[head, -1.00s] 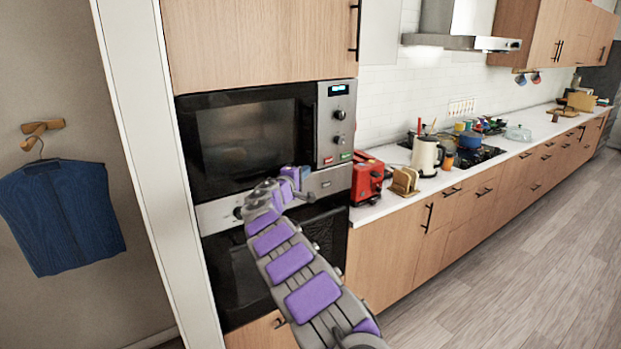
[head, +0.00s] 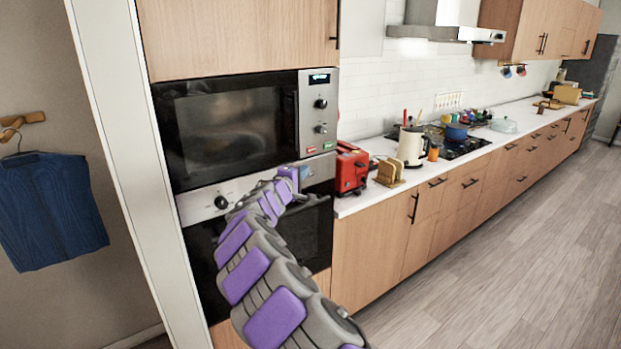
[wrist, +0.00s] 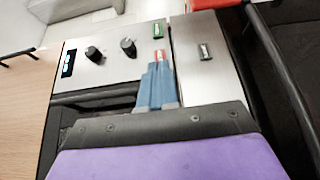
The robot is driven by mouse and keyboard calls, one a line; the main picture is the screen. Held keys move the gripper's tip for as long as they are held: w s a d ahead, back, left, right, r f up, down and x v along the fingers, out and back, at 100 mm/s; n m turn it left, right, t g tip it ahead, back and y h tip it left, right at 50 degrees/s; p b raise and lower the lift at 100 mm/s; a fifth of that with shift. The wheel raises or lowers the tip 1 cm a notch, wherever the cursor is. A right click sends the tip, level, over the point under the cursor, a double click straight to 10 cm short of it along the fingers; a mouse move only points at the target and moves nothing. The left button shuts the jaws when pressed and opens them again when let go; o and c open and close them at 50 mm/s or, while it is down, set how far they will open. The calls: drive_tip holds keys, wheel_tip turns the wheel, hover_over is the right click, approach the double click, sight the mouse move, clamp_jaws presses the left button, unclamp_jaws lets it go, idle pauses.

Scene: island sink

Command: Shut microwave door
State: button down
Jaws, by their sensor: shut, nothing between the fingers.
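The microwave has a dark glass door (head: 225,128) in the head view, which looks flush or nearly flush with the silver control panel (head: 318,108) at its right. The panel also shows in the wrist view (wrist: 112,62) with two knobs and a green button. My gripper (head: 298,178) is in front of the lower right of the microwave, below the door's lower right corner. In the wrist view its blue fingers (wrist: 157,84) are shut and empty, pointing at the panel's button end. I cannot tell whether the fingertips touch it.
An oven (head: 205,245) sits below the microwave. A red toaster (head: 352,168), a toast rack (head: 390,172) and a kettle (head: 411,147) stand on the counter at the right. A blue garment (head: 48,210) hangs at the left. The floor (head: 500,280) at the right is clear.

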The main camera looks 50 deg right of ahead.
drive_tip(key=s, duration=0.2)
drive_tip(key=s+a, duration=0.1)
drive_tip(key=s, duration=0.1)
drive_tip(key=shift+s+a, duration=0.1)
drive_tip(key=shift+s, duration=0.05)
